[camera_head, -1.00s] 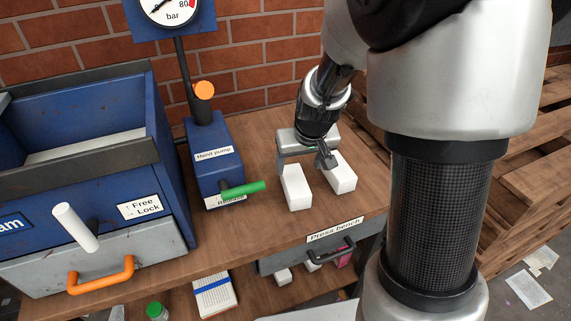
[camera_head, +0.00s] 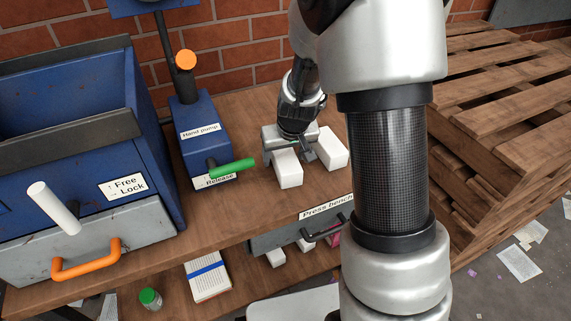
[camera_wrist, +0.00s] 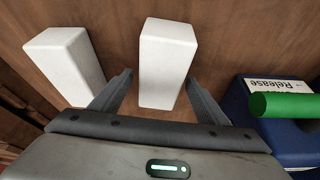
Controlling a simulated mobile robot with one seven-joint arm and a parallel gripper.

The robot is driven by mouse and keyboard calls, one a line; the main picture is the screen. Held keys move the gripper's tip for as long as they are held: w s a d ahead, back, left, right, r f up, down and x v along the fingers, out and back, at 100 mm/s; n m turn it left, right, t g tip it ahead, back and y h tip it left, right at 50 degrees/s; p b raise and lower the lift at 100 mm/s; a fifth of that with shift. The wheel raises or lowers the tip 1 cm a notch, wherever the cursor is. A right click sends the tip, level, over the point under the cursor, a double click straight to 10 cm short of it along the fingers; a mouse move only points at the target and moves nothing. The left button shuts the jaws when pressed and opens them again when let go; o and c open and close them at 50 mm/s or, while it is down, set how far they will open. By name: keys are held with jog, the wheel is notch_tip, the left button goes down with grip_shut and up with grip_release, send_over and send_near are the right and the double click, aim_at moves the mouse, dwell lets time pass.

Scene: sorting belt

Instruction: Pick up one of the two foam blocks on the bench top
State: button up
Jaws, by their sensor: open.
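Two white foam blocks lie side by side on the wooden bench top (camera_head: 235,215). The left block (camera_head: 288,172) in the head view is the middle block (camera_wrist: 165,60) in the wrist view. The right block (camera_head: 328,146) in the head view is the left one (camera_wrist: 64,62) in the wrist view. My gripper (camera_head: 287,153) is open and low at the far end of the first block. In the wrist view its fingers (camera_wrist: 159,84) stand on either side of that block's near end, with gaps showing. The finger pads' exact height above the bench is unclear.
A blue hand pump (camera_head: 196,125) with a green release handle (camera_head: 233,168) stands left of the gripper; the handle (camera_wrist: 285,106) is at the right in the wrist view. A blue bin (camera_head: 70,100) stands further left. Wooden pallets (camera_head: 495,110) are on the right.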

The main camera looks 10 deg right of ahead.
jog(key=shift+f+b, duration=0.25)
jog(key=shift+b, duration=0.05)
jog(key=shift+c, duration=0.5)
jog(key=c, duration=1)
